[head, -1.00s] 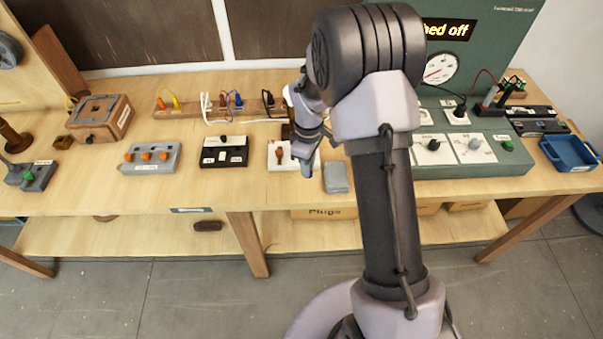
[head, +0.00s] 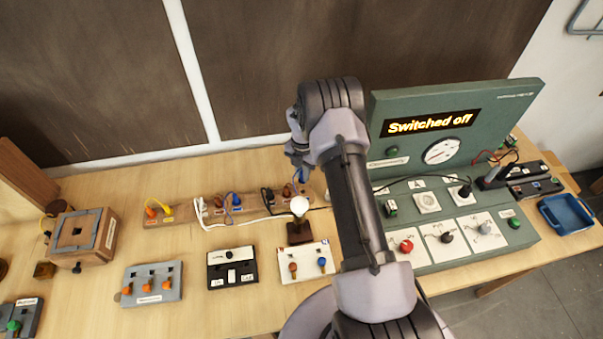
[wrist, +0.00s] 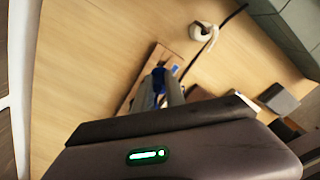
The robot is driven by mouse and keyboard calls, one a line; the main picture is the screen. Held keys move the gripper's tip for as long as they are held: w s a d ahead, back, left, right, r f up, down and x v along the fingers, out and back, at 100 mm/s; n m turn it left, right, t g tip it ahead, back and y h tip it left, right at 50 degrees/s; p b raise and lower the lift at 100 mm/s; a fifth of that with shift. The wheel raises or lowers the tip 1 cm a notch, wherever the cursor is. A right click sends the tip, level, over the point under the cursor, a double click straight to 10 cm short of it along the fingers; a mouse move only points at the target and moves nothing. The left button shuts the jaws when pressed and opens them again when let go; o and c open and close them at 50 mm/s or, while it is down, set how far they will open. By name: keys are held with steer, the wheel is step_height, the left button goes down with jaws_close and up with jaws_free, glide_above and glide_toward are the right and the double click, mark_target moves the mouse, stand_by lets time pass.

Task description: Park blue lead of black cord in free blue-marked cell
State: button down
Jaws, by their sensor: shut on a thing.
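My gripper (head: 298,160) is above the right end of a wooden strip (head: 184,216) at the back of the bench. It is shut on the blue lead (head: 302,177), which also shows between the fingers in the wrist view (wrist: 158,82). The black cord (head: 267,196) lies by the strip, with a brown lead (head: 288,190) standing close to the blue one. In the wrist view, a blue mark (wrist: 175,68) shows on the strip just beyond the fingers. Whether the lead touches the cell cannot be told.
A lamp with a white bulb (head: 299,206) stands in front of the strip. A white cord (head: 203,214) and other coloured leads occupy the strip's left part. A white block (head: 303,279) with brown and blue knobs lies in front. A green panel (head: 440,250) stands right.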

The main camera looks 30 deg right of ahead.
steer(key=shift+w, duration=0.45)
steer(key=shift+s, duration=0.65)
steer(key=shift+s+f+b, duration=0.25)
steer(key=shift+f+b, duration=0.05)
steer(key=shift+b, duration=0.05)
step_height(320, 180, down, 5)
steer(key=b, duration=0.3)
steer(key=shift+w+r, duration=0.1)
steer(key=shift+w, duration=0.05)
steer(key=shift+w+f, duration=0.15)
steer(key=shift+f, duration=0.1)
steer(key=shift+r+b, duration=0.1)
steer(key=shift+b, duration=0.3)
steer(key=shift+f+b, duration=0.55)
steer(key=c, duration=1.3)
jaws_free()
